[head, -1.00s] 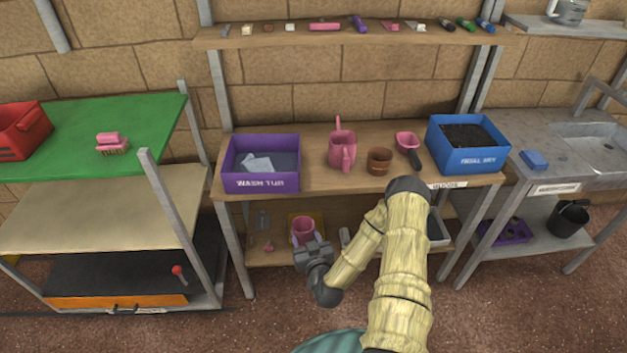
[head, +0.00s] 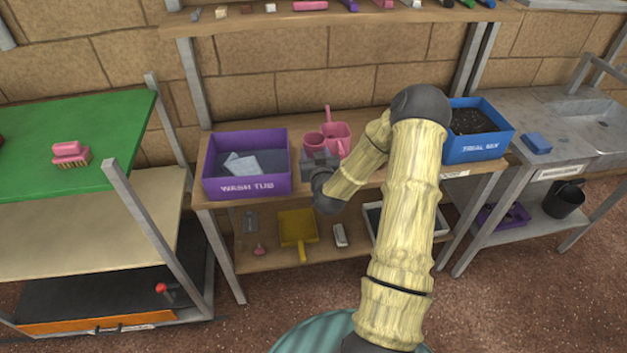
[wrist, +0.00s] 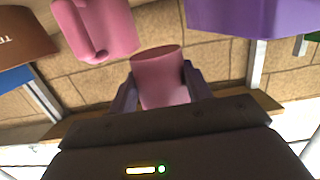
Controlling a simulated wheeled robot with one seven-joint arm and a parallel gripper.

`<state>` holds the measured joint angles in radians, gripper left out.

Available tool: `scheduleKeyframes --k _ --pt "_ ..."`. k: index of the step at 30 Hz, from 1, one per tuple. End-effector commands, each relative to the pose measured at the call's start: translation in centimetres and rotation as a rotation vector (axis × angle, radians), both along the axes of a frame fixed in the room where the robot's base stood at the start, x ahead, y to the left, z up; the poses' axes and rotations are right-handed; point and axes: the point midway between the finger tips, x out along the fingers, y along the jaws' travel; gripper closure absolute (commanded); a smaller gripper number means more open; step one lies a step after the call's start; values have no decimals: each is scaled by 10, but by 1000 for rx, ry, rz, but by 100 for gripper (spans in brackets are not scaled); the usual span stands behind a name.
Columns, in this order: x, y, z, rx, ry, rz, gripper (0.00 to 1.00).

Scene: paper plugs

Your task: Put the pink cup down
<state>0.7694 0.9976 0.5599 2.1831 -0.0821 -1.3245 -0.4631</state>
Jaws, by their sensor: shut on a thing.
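The pink cup (wrist: 160,82) is between the two fingers of my gripper (wrist: 160,92) in the wrist view. In the head view the pink cup (head: 313,143) shows just beyond my gripper (head: 318,160), between the purple wash tub and a pink watering can. My gripper is shut on the cup and is at about the height of the upper bench (head: 202,197). I cannot tell whether the cup touches the bench top. My gripper hides part of the cup and the bench in front of it.
The purple wash tub (head: 247,188) is left of the cup; the pink watering can (head: 338,133) is close behind it to the right. A blue box of soil (head: 480,148) stands further right. A yellow dustpan (head: 297,228) lies on the lower shelf.

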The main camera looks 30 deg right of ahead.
Motion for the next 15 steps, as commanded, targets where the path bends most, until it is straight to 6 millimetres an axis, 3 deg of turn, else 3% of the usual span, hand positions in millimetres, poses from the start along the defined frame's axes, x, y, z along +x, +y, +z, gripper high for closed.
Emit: scheduleKeyframes --k 5,15 --pt "0 0 -7 1 1 1 73" --pt "-1 -2 -54 1 2 -4 73"
